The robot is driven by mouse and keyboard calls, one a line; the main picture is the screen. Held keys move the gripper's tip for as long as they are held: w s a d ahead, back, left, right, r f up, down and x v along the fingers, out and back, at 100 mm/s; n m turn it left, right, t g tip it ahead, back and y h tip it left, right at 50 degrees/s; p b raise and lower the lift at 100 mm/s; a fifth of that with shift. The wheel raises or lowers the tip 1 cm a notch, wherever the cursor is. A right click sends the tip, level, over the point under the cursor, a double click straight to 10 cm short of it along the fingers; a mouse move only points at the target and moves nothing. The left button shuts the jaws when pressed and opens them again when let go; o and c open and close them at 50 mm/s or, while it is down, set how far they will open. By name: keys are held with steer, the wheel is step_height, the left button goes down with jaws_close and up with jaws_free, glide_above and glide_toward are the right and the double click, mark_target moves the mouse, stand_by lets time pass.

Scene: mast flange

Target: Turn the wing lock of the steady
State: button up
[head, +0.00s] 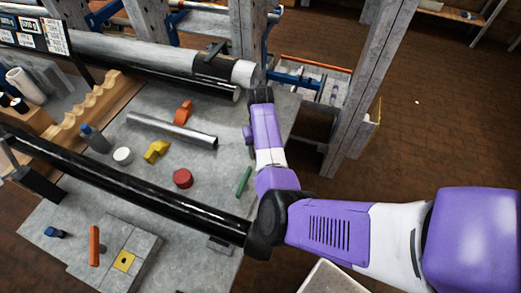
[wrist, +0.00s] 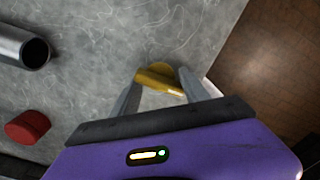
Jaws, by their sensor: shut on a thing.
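In the wrist view, my gripper (wrist: 160,73) has its two grey fingers on either side of a small yellow piece with a flat bar and a rounded part behind it. This yellow piece (wrist: 158,83) looks like the wing lock, and the fingers are shut on it. It is close to the table's right edge. The body of the steady cannot be made out; my gripper covers much of that area. In the head view, my arm hides the gripper and the yellow piece.
On the grey table (head: 150,200) are a metal tube (head: 172,130), a red cylinder (head: 182,178), a yellow block (head: 157,150) and a green stick (head: 243,182). A long black pole (head: 130,185) crosses the front. A concrete post (head: 362,85) stands beyond the right edge.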

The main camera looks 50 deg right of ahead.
steer(key=shift+s, duration=0.1)
steer(key=shift+c, duration=0.3)
steer(key=shift+r, duration=0.3)
steer(key=r, duration=0.4)
steer(key=shift+w+p, duration=0.25)
steer(key=shift+p, duration=0.15)
steer(key=shift+s+r, duration=0.1)
steer(key=shift+r, duration=0.25)
